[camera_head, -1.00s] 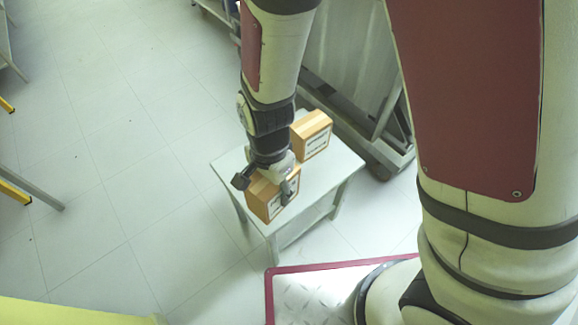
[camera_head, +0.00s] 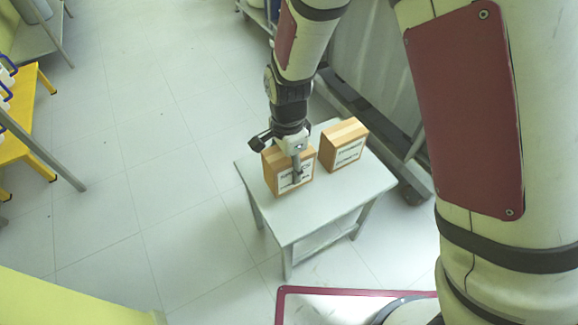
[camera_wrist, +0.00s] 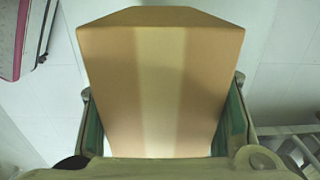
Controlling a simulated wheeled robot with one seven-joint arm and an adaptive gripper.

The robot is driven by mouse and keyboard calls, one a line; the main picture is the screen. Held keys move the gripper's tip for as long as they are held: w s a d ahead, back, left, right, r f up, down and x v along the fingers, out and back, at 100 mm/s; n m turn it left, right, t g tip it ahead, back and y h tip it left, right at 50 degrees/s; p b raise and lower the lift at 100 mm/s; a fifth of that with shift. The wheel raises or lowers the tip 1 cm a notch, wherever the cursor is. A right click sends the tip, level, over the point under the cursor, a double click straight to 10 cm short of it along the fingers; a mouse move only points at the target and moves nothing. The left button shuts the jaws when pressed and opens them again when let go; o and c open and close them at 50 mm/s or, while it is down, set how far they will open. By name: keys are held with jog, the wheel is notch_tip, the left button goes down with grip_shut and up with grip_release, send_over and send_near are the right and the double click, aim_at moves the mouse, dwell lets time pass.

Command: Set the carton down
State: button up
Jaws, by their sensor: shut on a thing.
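A brown carton (camera_head: 272,164) with a white label is in my gripper (camera_head: 296,168), over the left part of a small grey table (camera_head: 312,218) in the head view. My gripper is shut on it, with a finger across its labelled face. In the wrist view the carton (camera_wrist: 158,85) fills the middle, with a paler band down it and a finger at either side. I cannot tell whether its underside touches the table top, as the contact is hidden.
A second labelled carton (camera_head: 343,146) stands on the table just right of the held one. The table's front part is bare.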

jog(key=shift+w+f, duration=0.1)
jog(key=shift+w, duration=0.85)
notch_tip(320, 180, down, 4)
jog(key=shift+s+r+b, duration=0.1)
jog(key=shift+r+b, duration=0.1)
jog(key=shift+b, duration=1)
jog(key=shift+r, duration=0.1)
jog(key=o, duration=1.4)
notch_tip(320, 180, up, 12)
jog(key=p, duration=0.4)
jog(key=shift+f+p, duration=0.25)
jog(key=shift+p, duration=0.05)
jog(key=shift+r, duration=0.25)
